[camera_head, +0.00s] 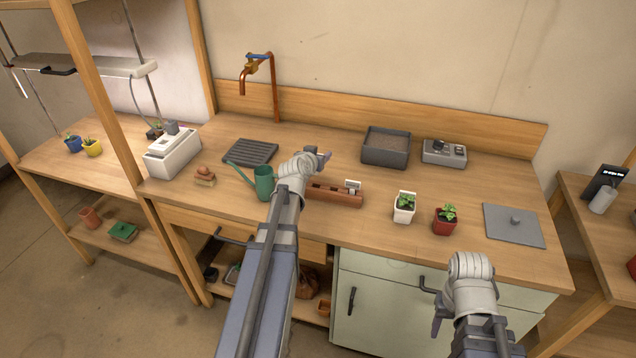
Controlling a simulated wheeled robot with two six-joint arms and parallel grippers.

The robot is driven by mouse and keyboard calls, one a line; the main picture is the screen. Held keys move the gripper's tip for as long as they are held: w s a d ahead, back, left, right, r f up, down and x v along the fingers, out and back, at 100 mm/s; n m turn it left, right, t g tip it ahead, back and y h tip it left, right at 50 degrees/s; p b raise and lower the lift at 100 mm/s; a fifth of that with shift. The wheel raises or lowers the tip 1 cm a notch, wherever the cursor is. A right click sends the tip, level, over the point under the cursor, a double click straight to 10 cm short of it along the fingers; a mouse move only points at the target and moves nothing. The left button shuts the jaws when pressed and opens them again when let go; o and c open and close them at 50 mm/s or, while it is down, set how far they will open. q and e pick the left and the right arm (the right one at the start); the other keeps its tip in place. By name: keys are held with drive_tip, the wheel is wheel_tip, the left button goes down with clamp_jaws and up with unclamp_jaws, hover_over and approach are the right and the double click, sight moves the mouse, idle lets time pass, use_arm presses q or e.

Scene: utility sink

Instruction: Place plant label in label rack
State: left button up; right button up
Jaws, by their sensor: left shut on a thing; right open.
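The label rack (333,195) is a low reddish-brown wooden bar on the bench, just right of the green watering can. A small white tag with dark marks (353,185) stands at its right end. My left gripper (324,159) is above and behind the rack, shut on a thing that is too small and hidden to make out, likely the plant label. My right gripper (437,322) is low in front of the cabinet, open and empty, away from the rack.
A green watering can (264,183) stands left of the rack, close to my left arm. A white-potted plant (404,207) and a red-potted plant (445,218) stand to the right. A soil tray (386,148) and black slatted tray (250,152) sit behind.

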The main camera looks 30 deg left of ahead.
use_arm(q)
drive_tip(key=shift+f+b, duration=3.25)
drive_tip(key=shift+f, duration=0.65)
drive_tip(key=shift+r, duration=0.15)
drive_tip(key=o, duration=0.8)
drive_tip(key=shift+f, duration=0.2)
drive_tip(key=o, duration=0.5)
drive_tip(key=shift+r, duration=0.15)
